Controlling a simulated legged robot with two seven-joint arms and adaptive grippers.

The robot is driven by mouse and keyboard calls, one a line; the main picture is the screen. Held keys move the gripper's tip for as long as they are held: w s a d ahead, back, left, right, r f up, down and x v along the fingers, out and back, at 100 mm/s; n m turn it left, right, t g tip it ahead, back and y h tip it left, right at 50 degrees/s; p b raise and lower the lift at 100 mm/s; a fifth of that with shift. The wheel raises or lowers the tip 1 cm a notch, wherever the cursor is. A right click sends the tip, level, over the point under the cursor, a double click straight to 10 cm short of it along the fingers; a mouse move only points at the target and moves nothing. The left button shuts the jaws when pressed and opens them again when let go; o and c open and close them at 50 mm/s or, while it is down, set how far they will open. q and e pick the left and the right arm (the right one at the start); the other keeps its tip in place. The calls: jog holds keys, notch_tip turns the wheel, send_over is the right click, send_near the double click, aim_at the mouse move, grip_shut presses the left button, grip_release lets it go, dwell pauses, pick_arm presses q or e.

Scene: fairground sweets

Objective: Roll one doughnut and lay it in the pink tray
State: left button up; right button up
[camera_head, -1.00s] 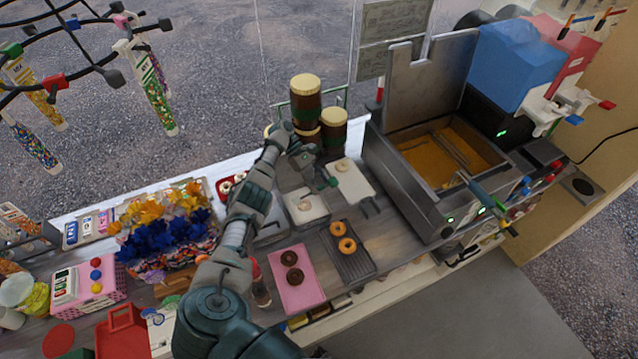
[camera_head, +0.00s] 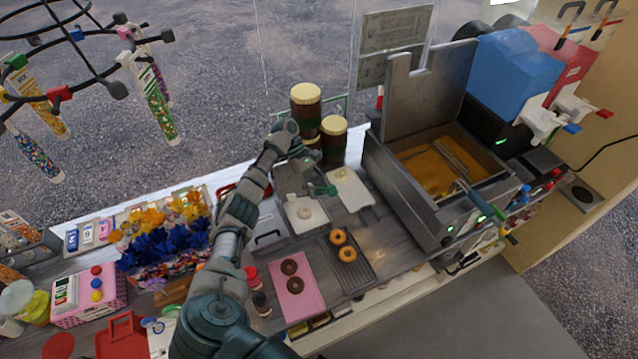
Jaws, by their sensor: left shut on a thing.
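The pink tray (camera_head: 303,306) lies at the counter's front with two dark doughnuts (camera_head: 290,266) on it. Two golden-orange doughnuts (camera_head: 338,237) lie on the dark ridged rack (camera_head: 363,276) to its right. A pale doughnut (camera_head: 304,213) lies in the white tray (camera_head: 314,222) behind. A small pale ring (camera_head: 342,173) shows on the white board (camera_head: 356,194) further right. My left gripper (camera_head: 325,187) is over the white tray's right edge, beside the board. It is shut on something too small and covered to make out. My right gripper is out of view.
Flower-like decorations (camera_head: 165,240) and a pink box (camera_head: 90,298) are at left.

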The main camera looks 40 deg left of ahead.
pick_arm(q)
jog(key=shift+s+d+f+m+y+b, duration=0.4)
jog(key=shift+s+d+f+y+b, duration=0.25)
jog(key=shift+f, duration=1.6)
jog(key=shift+s+d+f+m+y+b, duration=0.4)
jog(key=shift+s+d+f+b, duration=0.5)
jog(key=shift+f, duration=1.35)
jog(key=shift+s+d+f+m+y+b, duration=0.5)
jog(key=shift+f+b, duration=0.4)
jog(key=shift+f, duration=1.35)
